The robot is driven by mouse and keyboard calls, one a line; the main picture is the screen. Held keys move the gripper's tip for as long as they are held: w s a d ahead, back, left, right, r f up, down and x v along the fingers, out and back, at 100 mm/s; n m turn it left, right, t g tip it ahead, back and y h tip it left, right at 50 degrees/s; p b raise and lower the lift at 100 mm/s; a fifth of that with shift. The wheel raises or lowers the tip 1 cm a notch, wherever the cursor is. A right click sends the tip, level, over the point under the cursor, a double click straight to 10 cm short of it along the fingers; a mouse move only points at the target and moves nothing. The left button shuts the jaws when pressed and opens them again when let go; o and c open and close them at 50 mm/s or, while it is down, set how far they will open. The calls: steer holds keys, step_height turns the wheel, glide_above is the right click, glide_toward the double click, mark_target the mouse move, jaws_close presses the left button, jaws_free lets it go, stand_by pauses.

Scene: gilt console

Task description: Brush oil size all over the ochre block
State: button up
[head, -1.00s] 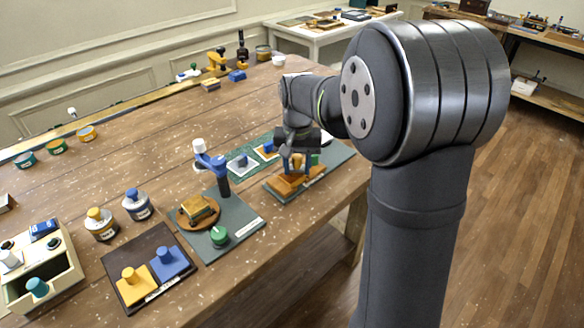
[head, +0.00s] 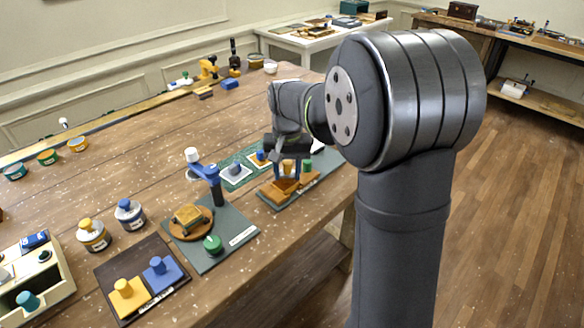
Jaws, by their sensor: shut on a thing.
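My gripper (head: 288,174), in the head view, points down over the grey-green mat (head: 268,201) at the table's right. A golden-brown block (head: 187,215), perhaps the ochre block, sits on a round brown turntable (head: 172,231) on a grey board. I cannot make out oil size on it.
A blue post with a white knob (head: 191,154) rises behind the turntable; a green knob (head: 212,243) is in front. A dark tray (head: 107,272) holds yellow and blue handled pads. Two jars (head: 94,236) (head: 130,213) and an open-topped box (head: 52,288) stand left.

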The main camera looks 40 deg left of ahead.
steer(key=shift+s, duration=2.05)
steer(key=shift+w, duration=3.3)
steer(key=shift+s, duration=3.45)
steer(key=shift+a, duration=0.5)
steer(key=shift+w, duration=3.5)
steer(key=shift+s, duration=3.35)
steer(key=shift+w, duration=3.3)
step_height(320, 180, up, 8)
steer(key=shift+f, duration=0.15)
